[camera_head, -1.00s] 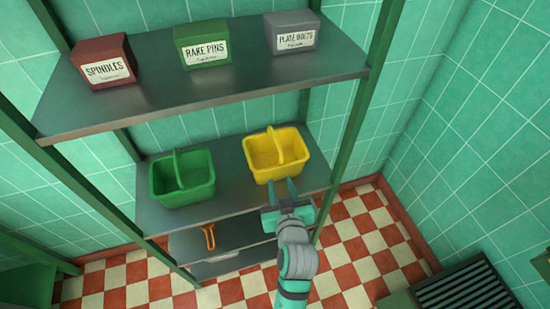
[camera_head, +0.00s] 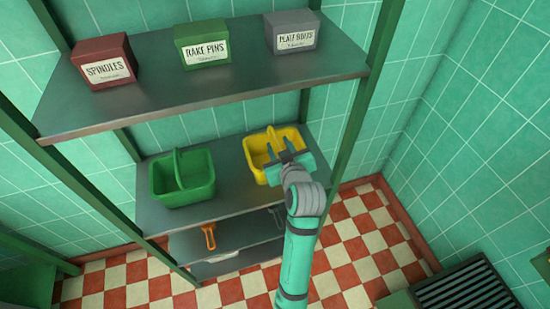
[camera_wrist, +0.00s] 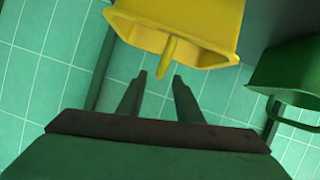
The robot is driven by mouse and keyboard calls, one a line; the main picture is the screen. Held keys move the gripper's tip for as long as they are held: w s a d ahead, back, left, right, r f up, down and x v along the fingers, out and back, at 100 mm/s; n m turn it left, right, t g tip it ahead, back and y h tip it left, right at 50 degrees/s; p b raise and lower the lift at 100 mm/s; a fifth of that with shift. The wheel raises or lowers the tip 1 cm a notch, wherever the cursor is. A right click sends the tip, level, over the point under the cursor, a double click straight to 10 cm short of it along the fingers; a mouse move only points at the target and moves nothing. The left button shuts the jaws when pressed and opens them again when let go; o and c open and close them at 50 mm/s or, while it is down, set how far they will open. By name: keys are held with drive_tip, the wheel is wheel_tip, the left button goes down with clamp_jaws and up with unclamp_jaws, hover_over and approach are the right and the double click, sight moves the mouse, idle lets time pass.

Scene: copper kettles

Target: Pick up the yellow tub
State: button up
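The yellow tub (camera_head: 254,163) stands upright on the right part of the lower shelf, with a handle arching over its top. It fills the top of the wrist view (camera_wrist: 185,25), where its handle (camera_wrist: 168,70) points toward the gap between my fingertips. My gripper (camera_head: 277,143) is over the near right side of the tub and hides part of it. In the wrist view my gripper (camera_wrist: 160,75) is open, its two fingers apart with nothing clasped. I cannot tell whether a fingertip touches the handle.
A green tub (camera_head: 183,187) stands left of the yellow one, with a gap between. The upper shelf (camera_head: 150,103) holds boxes labelled spindles (camera_head: 104,62), rake pins (camera_head: 202,44) and a grey one (camera_head: 292,32). A green post (camera_head: 352,120) rises at right. An orange-handled item (camera_head: 209,236) lies below.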

sight(276, 137)
drive_tip(key=shift+x, duration=2.6)
drive_tip(key=shift+w+r, duration=0.1)
clamp_jaws()
drive_tip(key=shift+d, duration=0.1)
drive_tip(key=shift+a, duration=0.2)
drive_tip(key=shift+d, duration=0.15)
